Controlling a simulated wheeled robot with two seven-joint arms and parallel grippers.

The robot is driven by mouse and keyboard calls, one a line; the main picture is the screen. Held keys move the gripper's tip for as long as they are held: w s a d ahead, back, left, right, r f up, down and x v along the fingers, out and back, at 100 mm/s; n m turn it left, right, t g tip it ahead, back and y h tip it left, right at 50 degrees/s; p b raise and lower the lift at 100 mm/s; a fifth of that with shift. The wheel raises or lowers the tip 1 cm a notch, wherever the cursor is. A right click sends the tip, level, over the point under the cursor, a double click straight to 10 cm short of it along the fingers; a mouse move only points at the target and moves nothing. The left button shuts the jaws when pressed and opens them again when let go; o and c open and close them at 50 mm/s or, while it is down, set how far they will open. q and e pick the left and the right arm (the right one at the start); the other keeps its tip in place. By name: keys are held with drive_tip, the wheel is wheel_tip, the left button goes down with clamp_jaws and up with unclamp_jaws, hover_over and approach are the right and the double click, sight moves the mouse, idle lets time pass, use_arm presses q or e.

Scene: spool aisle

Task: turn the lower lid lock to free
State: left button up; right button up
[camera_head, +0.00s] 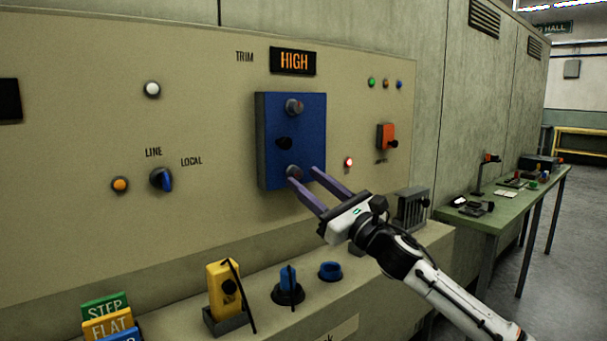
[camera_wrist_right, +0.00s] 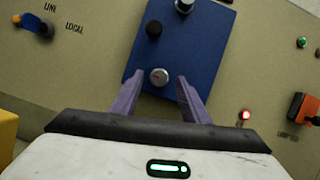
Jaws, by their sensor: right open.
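A blue lid (camera_head: 311,128) is mounted on the beige wall panel. It has a silver round lock at its lower end (camera_head: 293,171), a black knob (camera_head: 284,143) in the middle and another silver lock (camera_head: 294,106) at the top. My right gripper (camera_head: 304,176) is open, its two purple fingers pointing at the lower lock. In the right wrist view the lower lock (camera_wrist_right: 159,76) shows between the fingertips (camera_wrist_right: 159,86), with a gap on each side. I cannot tell whether the fingers reach its depth. A small red mark shows on its face. My left gripper is not in view.
A lit red lamp (camera_head: 348,162) and an orange switch (camera_head: 387,137) sit right of the lid. A LINE/LOCAL selector (camera_head: 162,179) is left. Below, a ledge carries a yellow device (camera_head: 224,287) and blue knobs (camera_head: 330,270). A green bench (camera_head: 508,215) stands right.

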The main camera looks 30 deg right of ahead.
drive_tip(key=shift+x, duration=1)
drive_tip(key=shift+f, duration=0.1)
drive_tip(key=c, duration=1.1)
drive_tip(key=shift+o, duration=0.2)
